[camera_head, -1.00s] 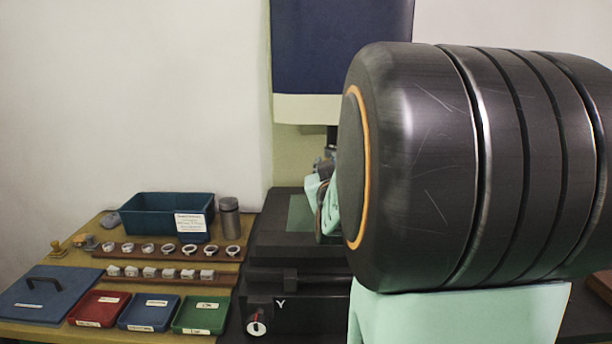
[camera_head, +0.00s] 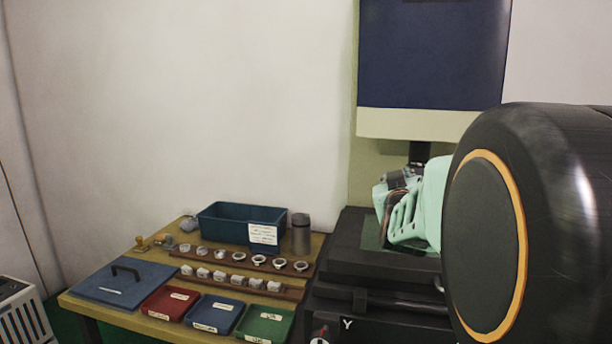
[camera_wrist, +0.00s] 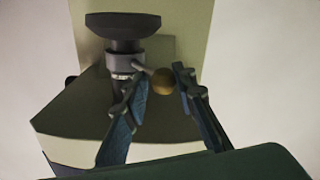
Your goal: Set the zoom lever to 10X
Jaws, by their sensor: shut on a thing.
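The zoom lever (camera_wrist: 144,68) shows in the wrist view as a short thin rod ending in a round brown knob (camera_wrist: 163,81). It sticks out from a grey collar on the dark lens barrel (camera_wrist: 122,48). My gripper (camera_wrist: 160,84) has its two blue-padded fingers on either side of the knob and is shut on the lever's end. In the head view my gripper (camera_head: 397,190) is under the blue and cream machine head (camera_head: 432,55), above the black stage. The lever is hidden there, and no scale marking can be read.
Left of the black stage (camera_head: 340,260), a table holds a teal bin (camera_head: 222,225), a grey cylinder (camera_head: 301,235), rows of rings and white blocks, red, blue and green trays, and a blue lid (camera_head: 115,284). My arm fills the right side.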

